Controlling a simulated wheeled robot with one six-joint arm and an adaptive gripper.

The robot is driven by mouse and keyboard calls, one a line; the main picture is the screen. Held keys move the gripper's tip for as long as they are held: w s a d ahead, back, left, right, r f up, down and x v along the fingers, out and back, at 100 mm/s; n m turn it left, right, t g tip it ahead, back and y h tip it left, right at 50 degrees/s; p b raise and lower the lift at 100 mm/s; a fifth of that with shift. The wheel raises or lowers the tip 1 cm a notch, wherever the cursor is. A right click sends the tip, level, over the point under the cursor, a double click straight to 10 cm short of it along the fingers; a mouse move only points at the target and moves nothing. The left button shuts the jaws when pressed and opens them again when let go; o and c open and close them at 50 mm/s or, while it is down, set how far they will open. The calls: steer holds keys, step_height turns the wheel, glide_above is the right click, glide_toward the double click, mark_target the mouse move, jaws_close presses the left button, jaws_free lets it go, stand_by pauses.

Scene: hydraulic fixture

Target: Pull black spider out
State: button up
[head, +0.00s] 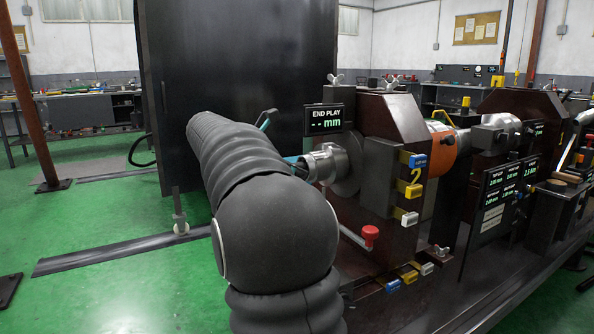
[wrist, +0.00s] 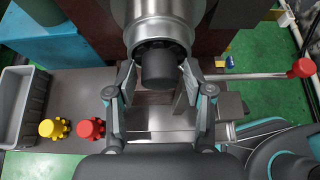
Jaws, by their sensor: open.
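The black spider (wrist: 160,66) sits in the open end of a silver metal hub (wrist: 160,22) at the top of the wrist view. Its dark round knob sticks out toward me. My gripper (wrist: 157,84) is open, with one finger on each side of the knob. Small gaps seem to show between fingers and knob; contact is hard to judge. In the head view the silver hub (head: 328,163) shows beside the fixture, while my arm mostly hides the gripper and the spider.
A yellow spider (wrist: 54,128) and a red spider (wrist: 91,128) stand on the grey surface at left, beside a grey bin (wrist: 22,102). A red-knobbed lever (head: 370,234) juts from the fixture near my arm. A large dark panel (head: 240,80) stands behind.

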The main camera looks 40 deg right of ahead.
jaws_close()
steer(key=shift+w+a, duration=0.1)
steer(key=shift+a, duration=0.15)
steer(key=shift+w+a+p, duration=0.2)
steer(key=shift+a+p, duration=0.15)
steer(key=shift+a, duration=0.45)
steer(key=shift+w+a+p, duration=0.15)
steer(key=shift+a+p, duration=0.25)
steer(key=shift+a, duration=0.4)
steer(key=shift+w+a+p, duration=0.2)
steer(key=shift+a+p, duration=0.15)
steer(key=shift+a, duration=0.45)
